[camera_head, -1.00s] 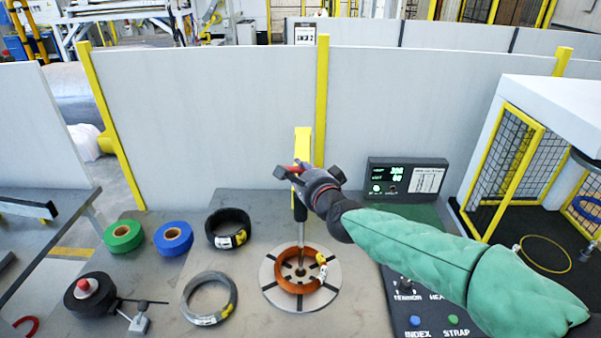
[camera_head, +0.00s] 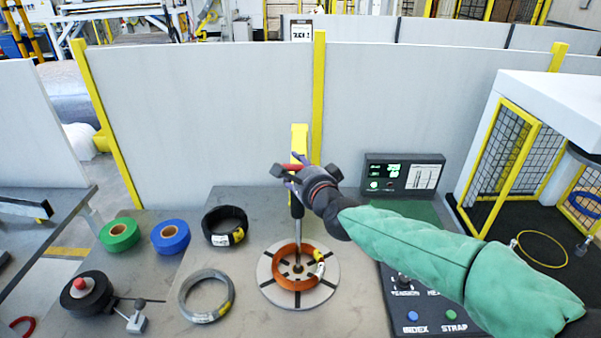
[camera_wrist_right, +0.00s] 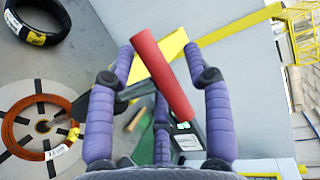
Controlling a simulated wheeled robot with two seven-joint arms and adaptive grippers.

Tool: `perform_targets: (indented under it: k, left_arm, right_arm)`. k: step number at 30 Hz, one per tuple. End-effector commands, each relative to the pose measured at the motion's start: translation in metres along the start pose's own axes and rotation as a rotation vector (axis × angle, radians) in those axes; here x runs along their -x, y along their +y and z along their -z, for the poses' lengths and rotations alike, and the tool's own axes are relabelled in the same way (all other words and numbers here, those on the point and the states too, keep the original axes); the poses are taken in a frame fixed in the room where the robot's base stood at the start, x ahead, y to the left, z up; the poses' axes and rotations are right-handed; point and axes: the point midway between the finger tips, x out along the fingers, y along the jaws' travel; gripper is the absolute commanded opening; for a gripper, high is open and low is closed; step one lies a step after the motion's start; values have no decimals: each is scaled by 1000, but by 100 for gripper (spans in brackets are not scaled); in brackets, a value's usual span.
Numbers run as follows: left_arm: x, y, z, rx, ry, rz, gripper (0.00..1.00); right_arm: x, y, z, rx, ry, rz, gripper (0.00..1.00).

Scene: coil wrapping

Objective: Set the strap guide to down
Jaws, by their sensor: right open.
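The strap guide is a yellow upright (camera_head: 299,140) with a red handle (camera_head: 291,167) and a dark rod reaching down to the turntable (camera_head: 325,290). An orange coil (camera_head: 279,279) lies on the turntable around the rod's foot. My right gripper (camera_head: 287,175) is at the red handle. In the right wrist view the red handle (camera_wrist_right: 161,75) lies between the spread purple fingers of my right gripper (camera_wrist_right: 168,72), which are open and not closed on it. My left gripper is not in view.
A black coil (camera_head: 226,226), a grey coil (camera_head: 207,297), and green (camera_head: 120,236) and blue (camera_head: 170,237) tape rolls lie left of the turntable. A display box (camera_head: 403,174) and a button panel (camera_head: 430,310) are at the right, the panel partly behind my right arm.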

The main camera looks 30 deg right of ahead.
Motion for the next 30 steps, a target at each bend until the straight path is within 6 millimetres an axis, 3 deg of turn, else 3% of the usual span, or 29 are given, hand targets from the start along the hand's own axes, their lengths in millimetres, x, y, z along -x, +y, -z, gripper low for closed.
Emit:
perform_targets:
  k: [5, 18, 30]
  left_arm:
    - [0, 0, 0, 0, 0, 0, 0]
    - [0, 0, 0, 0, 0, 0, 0]
    - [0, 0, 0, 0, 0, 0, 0]
  right_arm:
    - [16, -2, 0, -1, 0, 3, 51]
    - [96, -1, 0, -2, -1, 3, 51]
    - [119, 0, 0, 0, -1, 0, 51]
